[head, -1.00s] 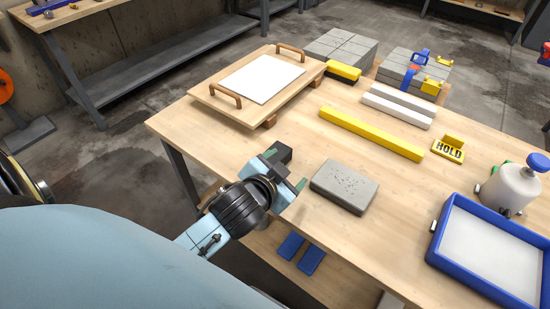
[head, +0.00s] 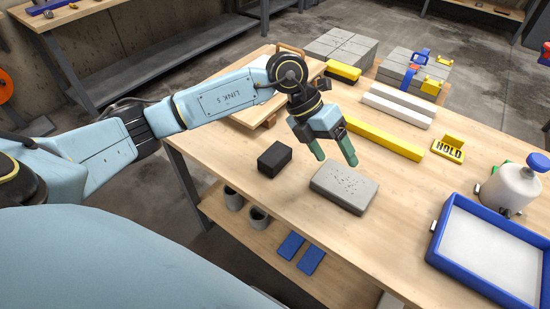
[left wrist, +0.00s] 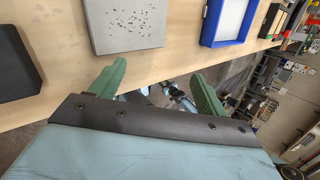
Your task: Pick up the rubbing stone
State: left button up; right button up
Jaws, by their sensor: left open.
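The rubbing stone appears to be the small black block (head: 275,159) lying on the table near its front edge. It also shows at the left edge of the left wrist view (left wrist: 17,62), partly cut off. My left gripper (head: 336,160) is open and empty, its green fingers pointing down above the table. In the head view it is to the right of the black block, just behind the grey pitted concrete block (head: 344,186). In the left wrist view the open fingers (left wrist: 160,72) show below the pitted block. My right gripper is not in view.
A blue tray (head: 437,247) and a white-bodied container (head: 513,188) stand at the right. A yellow bar (head: 402,146), white bars (head: 400,105) and a yellow HOLD sign (head: 448,150) lie farther back. A wooden board (head: 262,122) is partly hidden by my arm.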

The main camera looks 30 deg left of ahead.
pick_arm(q)
jog(key=w+a+r+n+y, duration=0.15)
jog(key=a+y, duration=0.55)
jog(key=a, duration=0.7)
send_over(275, 153)
jog(key=shift+g, duration=0.3)
jog(key=f, duration=0.7)
jog(key=shift+s+d+b, duration=0.15)
jog(key=shift+d+b, duration=0.05)
jog(key=shift+b, duration=0.15)
jog(key=shift+f, duration=1.2)
notch_tip(275, 153, down, 4)
jog(key=shift+a+f+b, duration=0.1)
jog(key=shift+a+b, duration=0.05)
jog(key=shift+b, duration=0.2)
jog(key=c, duration=1.1)
jog(key=shift+c, duration=1.2)
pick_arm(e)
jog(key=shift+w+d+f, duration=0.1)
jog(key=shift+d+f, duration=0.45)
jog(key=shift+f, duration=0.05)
